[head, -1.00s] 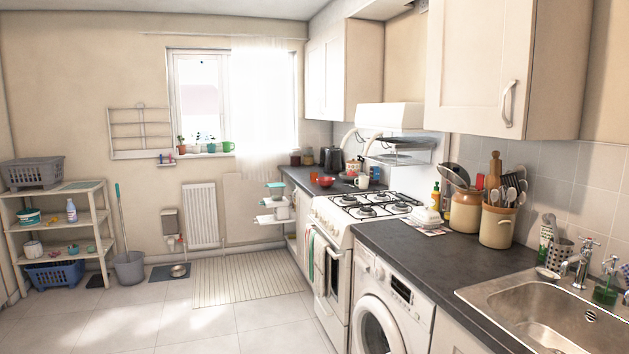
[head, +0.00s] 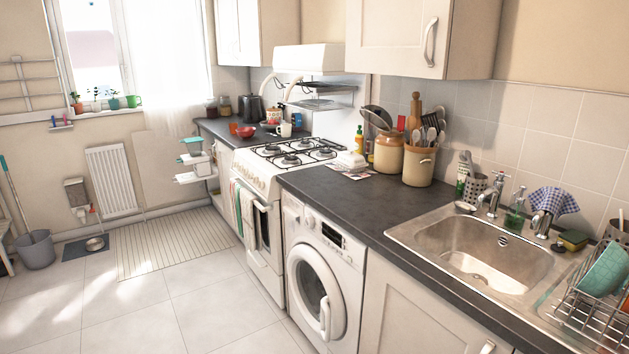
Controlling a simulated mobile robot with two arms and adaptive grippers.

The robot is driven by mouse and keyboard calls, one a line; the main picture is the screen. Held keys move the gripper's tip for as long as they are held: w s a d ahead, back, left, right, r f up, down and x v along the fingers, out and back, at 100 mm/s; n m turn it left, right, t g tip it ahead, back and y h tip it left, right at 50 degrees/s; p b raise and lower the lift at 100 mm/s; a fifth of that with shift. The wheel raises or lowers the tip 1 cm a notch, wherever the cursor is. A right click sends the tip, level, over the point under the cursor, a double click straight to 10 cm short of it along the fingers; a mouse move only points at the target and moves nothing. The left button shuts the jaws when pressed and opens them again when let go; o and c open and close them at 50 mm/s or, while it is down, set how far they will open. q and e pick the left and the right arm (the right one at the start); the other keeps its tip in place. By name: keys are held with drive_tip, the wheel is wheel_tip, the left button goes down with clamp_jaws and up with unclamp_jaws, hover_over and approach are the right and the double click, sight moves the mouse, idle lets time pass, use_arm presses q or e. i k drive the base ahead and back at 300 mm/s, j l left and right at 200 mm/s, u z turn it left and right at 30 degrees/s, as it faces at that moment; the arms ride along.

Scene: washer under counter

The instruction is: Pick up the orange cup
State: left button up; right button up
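A small orange cup (head: 233,128) appears to stand on the far end of the dark counter, beyond the stove. It is small in the head view, so its details are hard to make out. A red bowl (head: 247,132) sits just to its right, close to it. Neither of my grippers is in view.
The gas stove (head: 290,155) and washing machine (head: 320,270) line the right side, then the sink (head: 480,255). A white mug (head: 284,130) and black toaster (head: 248,108) share the far counter. The tiled floor (head: 150,310) in front is clear.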

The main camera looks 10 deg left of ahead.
sight(233, 126)
drive_tip(key=i+j+u, duration=0.6)
drive_tip(key=i, duration=0.25)
drive_tip(key=i+j+u, duration=0.1)
drive_tip(key=i+u, duration=0.2)
drive_tip(key=i, duration=0.15)
drive_tip(key=i+u, duration=0.3)
drive_tip(key=i, duration=2.35)
drive_tip(key=i+j+z, duration=0.15)
drive_tip(key=i+z, duration=0.25)
drive_tip(key=i, duration=0.2)
drive_tip(key=i+j+z, duration=0.35)
drive_tip(key=i, duration=0.25)
drive_tip(key=i+j+z, duration=0.4)
drive_tip(key=i+j, duration=0.05)
drive_tip(key=i, duration=0.15)
